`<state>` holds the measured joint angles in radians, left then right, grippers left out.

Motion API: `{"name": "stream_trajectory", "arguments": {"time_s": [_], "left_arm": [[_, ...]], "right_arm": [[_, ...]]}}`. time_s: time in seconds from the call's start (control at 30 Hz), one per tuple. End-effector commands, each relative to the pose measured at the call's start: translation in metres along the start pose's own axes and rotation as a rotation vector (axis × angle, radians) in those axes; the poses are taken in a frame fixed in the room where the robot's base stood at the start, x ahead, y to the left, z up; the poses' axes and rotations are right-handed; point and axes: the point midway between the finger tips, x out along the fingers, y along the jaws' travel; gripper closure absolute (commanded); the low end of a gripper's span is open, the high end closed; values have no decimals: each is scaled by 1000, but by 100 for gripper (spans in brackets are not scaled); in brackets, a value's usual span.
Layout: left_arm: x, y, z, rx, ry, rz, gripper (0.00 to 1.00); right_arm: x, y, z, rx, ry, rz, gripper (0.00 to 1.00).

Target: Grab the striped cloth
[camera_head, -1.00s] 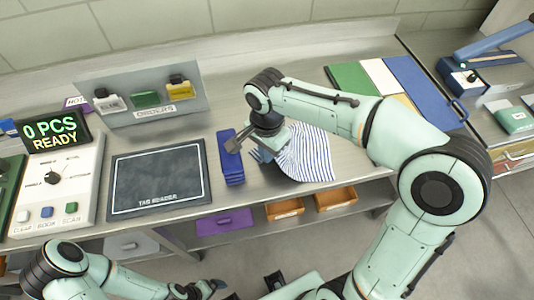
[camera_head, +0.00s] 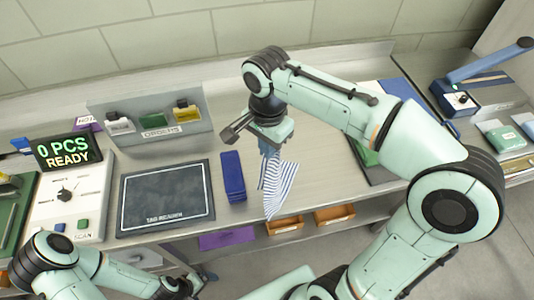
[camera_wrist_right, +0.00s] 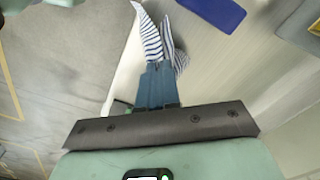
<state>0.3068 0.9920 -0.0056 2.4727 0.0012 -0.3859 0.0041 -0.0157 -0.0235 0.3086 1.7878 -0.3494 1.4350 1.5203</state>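The striped cloth (camera_head: 279,184), white with blue stripes, hangs in folds below my right gripper (camera_head: 268,152) in the head view. My right gripper is shut on it and holds it up above the front part of the counter. The cloth also shows in the right wrist view (camera_wrist_right: 153,42), pinched at the tips of the blue fingers (camera_wrist_right: 158,84). My left gripper (camera_head: 192,286) is low at the bottom of the head view, away from the cloth; its fingers are too small and dark to read.
A blue block stack (camera_head: 233,177) stands left of the cloth, beside the dark tag reader pad (camera_head: 166,197). A console with a "0 PCS READY" display (camera_head: 67,151) is at left. Orange trays (camera_head: 285,225) sit under the counter edge.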

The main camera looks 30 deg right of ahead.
Motion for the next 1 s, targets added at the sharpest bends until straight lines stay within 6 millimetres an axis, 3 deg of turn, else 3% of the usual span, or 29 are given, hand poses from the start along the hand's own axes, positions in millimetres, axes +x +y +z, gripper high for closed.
{"name": "stream_trajectory", "arguments": {"time_s": [0.2,0.43,0.7,0.83,1.0], "left_arm": [[2,-2,2,-2,-3,-1,6],[1,-1,2,-1,-3,-1,6],[1,-1,2,-1,-2,-1,6],[1,-1,2,-1,-2,-1,6],[1,-1,2,-1,-2,-1,6]], "right_arm": [[-47,0,0,0,-1,-2,100],[-68,-1,0,-1,-1,-3,100],[-129,-1,1,-2,-2,-4,100],[-143,0,0,-2,-2,-1,100],[-145,0,0,-1,-1,2,100]]}}
